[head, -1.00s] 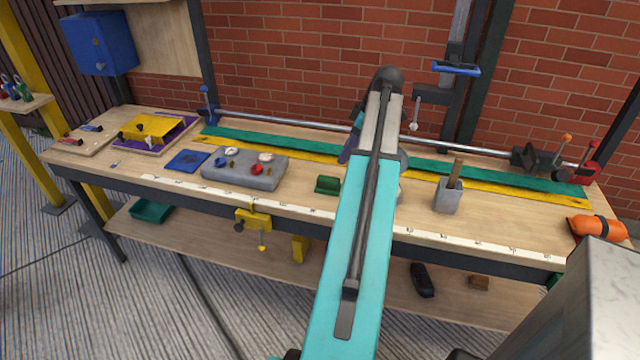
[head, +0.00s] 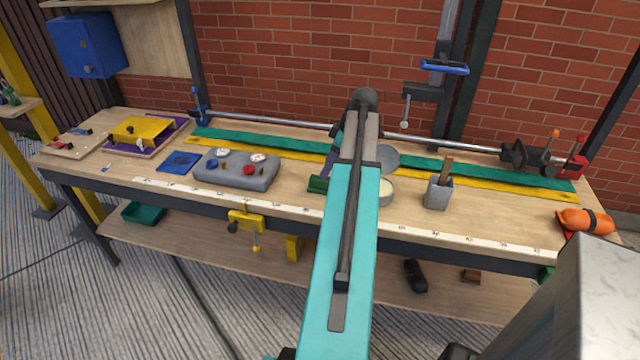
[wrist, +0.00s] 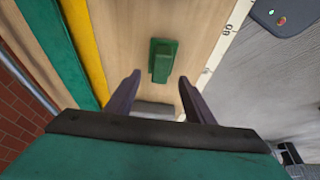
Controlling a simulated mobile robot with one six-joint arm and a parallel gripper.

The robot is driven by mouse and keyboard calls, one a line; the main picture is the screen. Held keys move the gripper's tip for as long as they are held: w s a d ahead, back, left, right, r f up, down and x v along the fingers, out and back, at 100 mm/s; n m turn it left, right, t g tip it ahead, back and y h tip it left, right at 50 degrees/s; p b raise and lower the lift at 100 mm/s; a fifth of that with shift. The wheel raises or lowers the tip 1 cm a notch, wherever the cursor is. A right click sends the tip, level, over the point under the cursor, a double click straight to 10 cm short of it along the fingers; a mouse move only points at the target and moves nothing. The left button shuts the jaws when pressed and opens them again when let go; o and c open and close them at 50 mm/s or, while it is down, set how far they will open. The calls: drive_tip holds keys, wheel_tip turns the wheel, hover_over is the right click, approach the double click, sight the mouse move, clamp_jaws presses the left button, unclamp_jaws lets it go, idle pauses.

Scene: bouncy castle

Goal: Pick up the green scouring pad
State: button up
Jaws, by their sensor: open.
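The green scouring pad (wrist: 162,60) lies on the wooden bench top, a small dark green block with a raised strip on it. In the wrist view it is just beyond and between the tips of my gripper (wrist: 160,79), whose two purple fingers are spread apart with nothing seen held between them. In the head view the pad (head: 317,184) shows at the left edge of my arm, which hides part of it. My gripper is mostly hidden behind the arm there.
A round pale tin (head: 387,191) and a grey block (head: 438,192) with a wooden handle stand to the right. Green (head: 430,164) and yellow strips run behind. A white ruler strip (head: 470,238) lines the front edge.

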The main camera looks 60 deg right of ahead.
sight(321, 184)
drive_tip(key=shift+x, duration=0.9)
drive_tip(key=shift+p+x, duration=0.9)
drive_tip(key=shift+x, duration=1.7)
drive_tip(key=shift+a, duration=0.1)
drive_tip(key=c, duration=0.7)
